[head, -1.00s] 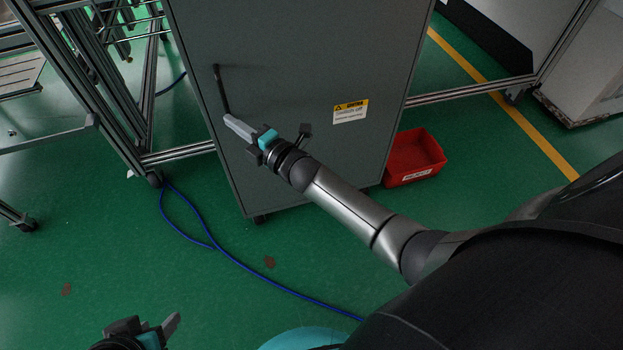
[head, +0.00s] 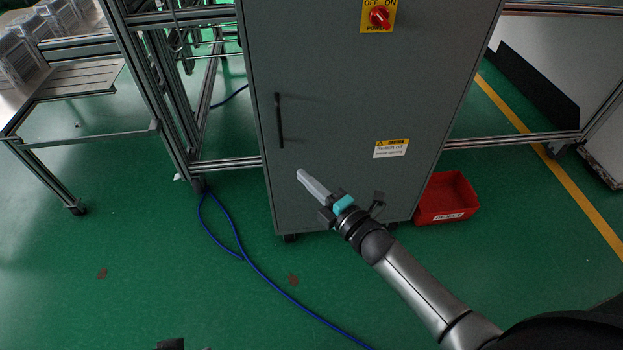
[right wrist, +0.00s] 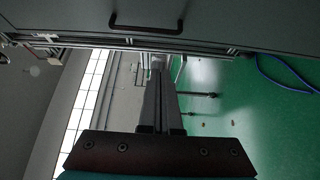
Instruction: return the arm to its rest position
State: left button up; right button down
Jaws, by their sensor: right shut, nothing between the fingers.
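My right gripper (head: 301,175) is shut and empty in front of the lower part of the grey cabinet (head: 340,90). Its tips are below and to the right of the black cabinet handle (head: 279,120), apart from it in the picture. In the right wrist view the closed fingers (right wrist: 158,68) point ahead, and the handle (right wrist: 147,28) shows above them near the top edge. Only a small dark piece of my left gripper (head: 171,344) shows at the bottom edge of the head view; its fingers are hidden.
A red bin (head: 446,198) stands on the floor right of the cabinet. An aluminium frame (head: 160,90) stands on the left. A blue cable (head: 262,270) crosses the green floor. A red power switch (head: 379,16) is high on the cabinet. Floor in front is mostly clear.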

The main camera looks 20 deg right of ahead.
pick_arm(q)
jog(key=shift+s+f, duration=0.15)
jog(key=shift+f, duration=0.4)
pick_arm(e)
jog(key=shift+s+d, duration=0.25)
jog(key=shift+s, duration=0.45)
